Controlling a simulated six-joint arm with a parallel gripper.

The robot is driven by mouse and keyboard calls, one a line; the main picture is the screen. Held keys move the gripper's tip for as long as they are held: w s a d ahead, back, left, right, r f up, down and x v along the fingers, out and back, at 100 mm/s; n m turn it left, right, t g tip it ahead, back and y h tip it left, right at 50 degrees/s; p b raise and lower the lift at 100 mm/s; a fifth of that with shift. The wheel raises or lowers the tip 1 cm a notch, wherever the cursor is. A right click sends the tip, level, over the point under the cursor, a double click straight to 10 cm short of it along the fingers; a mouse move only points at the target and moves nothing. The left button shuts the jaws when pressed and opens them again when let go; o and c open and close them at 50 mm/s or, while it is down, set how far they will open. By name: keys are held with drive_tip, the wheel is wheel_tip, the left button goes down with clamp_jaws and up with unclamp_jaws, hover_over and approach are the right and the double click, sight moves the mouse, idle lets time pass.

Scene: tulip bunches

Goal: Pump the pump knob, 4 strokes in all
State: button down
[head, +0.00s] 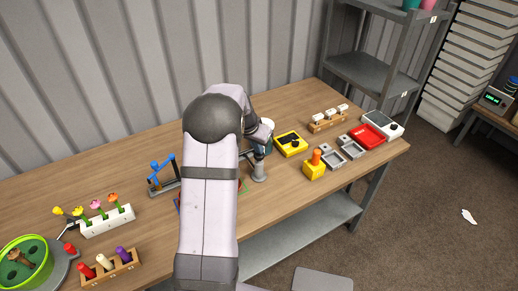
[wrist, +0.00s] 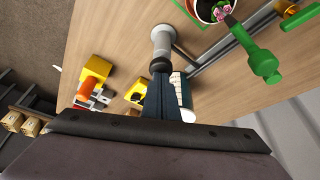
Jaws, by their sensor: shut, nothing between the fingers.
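The pump is a light grey upright cylinder on a round foot. In the head view its body (head: 259,172) stands near the table's front edge, right of my arm. In the wrist view its body (wrist: 162,42) is at the top centre, with the dark round pump knob (wrist: 160,66) on its near end. My gripper (wrist: 161,78) is shut and empty, its dark blue fingers pointing at the knob. The fingertips are at or just above the knob; I cannot tell whether they touch. In the head view my gripper (head: 259,147) is over the pump, partly hidden by my wrist.
Right of the pump are a yellow block with an orange knob (head: 315,168), a yellow box (head: 290,143), grey trays (head: 341,150) and a red tray (head: 366,137). A blue clamp (head: 160,176) stands left. The wrist view shows a green tool (wrist: 258,55) close by.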

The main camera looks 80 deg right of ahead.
drive_tip(key=shift+r+p, duration=2)
drive_tip(key=shift+r, duration=1.1)
wheel_tip(320, 180, up, 4)
drive_tip(key=p, duration=0.3)
drive_tip(key=shift+f, duration=0.1)
drive_tip(key=shift+f, duration=0.1)
drive_tip(key=shift+f+b, duration=2.4)
drive_tip(key=shift+f, duration=0.85)
drive_tip(key=shift+f, duration=0.1)
